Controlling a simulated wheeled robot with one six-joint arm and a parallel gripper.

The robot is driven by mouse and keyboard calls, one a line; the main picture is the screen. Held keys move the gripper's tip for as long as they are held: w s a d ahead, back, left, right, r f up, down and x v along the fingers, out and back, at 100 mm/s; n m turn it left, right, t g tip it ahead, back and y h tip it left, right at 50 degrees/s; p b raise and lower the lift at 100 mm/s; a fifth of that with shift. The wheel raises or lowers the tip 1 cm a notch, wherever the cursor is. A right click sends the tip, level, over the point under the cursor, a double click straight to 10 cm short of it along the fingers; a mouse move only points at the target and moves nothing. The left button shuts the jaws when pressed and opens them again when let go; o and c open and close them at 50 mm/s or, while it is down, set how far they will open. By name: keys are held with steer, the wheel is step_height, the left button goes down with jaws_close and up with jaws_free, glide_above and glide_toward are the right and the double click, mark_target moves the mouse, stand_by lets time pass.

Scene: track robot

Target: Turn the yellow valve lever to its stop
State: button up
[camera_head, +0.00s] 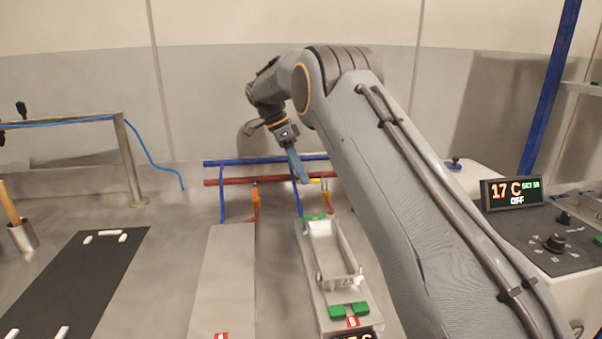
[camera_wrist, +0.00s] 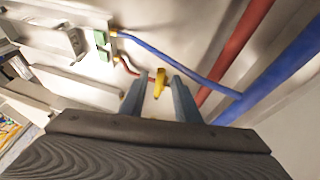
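The yellow valve lever (camera_wrist: 159,85) shows in the wrist view, near the red pipe. In the head view a small yellow part (camera_head: 315,180) on the red pipe (camera_head: 270,181) shows just right of my fingertips; the rest is partly hidden by my arm. My gripper (camera_head: 303,181) points down at the pipes with its blue-grey fingers. In the wrist view my gripper (camera_wrist: 160,78) is open, with one finger on each side of the lever and a visible gap to both. I cannot tell how far down the lever the fingertips reach.
A blue pipe (camera_head: 230,161) runs behind the red one, and blue and red hoses drop from them. A metal tray (camera_head: 316,250) with green clips stands in front. A display (camera_head: 512,193) reads 17 C and OFF at the right. A dark mat (camera_head: 75,280) lies left.

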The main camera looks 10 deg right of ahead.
steer(key=b+v, duration=0.1)
steer(key=v, duration=0.6)
steer(key=shift+a+r, duration=0.2)
steer(key=shift+r, duration=0.15)
